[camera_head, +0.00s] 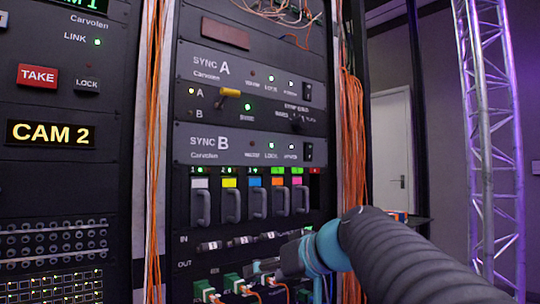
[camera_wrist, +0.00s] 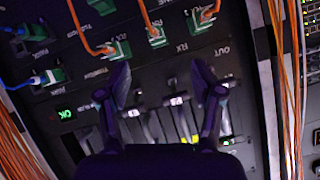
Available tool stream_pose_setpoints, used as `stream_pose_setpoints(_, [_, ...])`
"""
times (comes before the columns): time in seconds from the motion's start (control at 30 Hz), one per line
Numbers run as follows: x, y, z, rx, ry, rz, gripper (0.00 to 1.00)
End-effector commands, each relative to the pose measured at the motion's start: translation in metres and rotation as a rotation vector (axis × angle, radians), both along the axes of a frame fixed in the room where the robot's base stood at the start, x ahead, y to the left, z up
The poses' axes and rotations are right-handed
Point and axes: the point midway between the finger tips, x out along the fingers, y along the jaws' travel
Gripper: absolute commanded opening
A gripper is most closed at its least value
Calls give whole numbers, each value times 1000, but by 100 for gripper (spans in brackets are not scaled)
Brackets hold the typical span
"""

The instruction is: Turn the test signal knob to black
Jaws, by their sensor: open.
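My gripper (camera_head: 272,264) is in front of the lower part of the middle rack, by the OUT connector row in the head view. In the wrist view my gripper (camera_wrist: 160,82) is open and empty, with its two fingers apart before the panel, which appears upside down. A small dark knob (camera_head: 297,122) with tiny labels sits at the right of the strip between SYNC A and SYNC B in the head view. Its labels are too small to read surely, so I cannot tell whether it is the test signal knob or where it points.
A yellow-handled lever (camera_head: 230,92) sits below SYNC A. Several handled modules (camera_head: 229,205) with coloured tags stand below SYNC B. Green connectors (camera_wrist: 155,38) with orange cables project near my gripper. Orange cable bundles (camera_head: 352,130) run down the rack's side.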

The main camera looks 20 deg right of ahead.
Motion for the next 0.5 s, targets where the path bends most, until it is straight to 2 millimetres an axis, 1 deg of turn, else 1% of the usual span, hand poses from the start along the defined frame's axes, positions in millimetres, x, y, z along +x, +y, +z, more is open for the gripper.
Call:
stream_pose_setpoints(0.03, [21, -23, 27, 12, -90, -1, 66])
stream_pose_setpoints(0.07, [31, -34, 46, 15, -149, 4, 66])
stream_pose_setpoints(0.1, [42, -50, 70, 15, -230, 9, 66])
stream_pose_setpoints(0.17, [55, -76, 106, 5, -356, 11, 66])
stream_pose_setpoints(0.2, [61, -94, 129, -5, -439, 11, 66])
stream_pose_setpoints(0.27, [66, -120, 162, -29, -560, 6, 66])
stream_pose_setpoints(0.3, [67, -137, 181, -47, -635, 2, 66])
stream_pose_setpoints(0.33, [66, -148, 194, -61, -687, -2, 66])
stream_pose_setpoints(0.4, [63, -172, 220, -94, -795, -11, 66])
stream_pose_setpoints(0.5, [56, -196, 246, -134, -910, -25, 66])
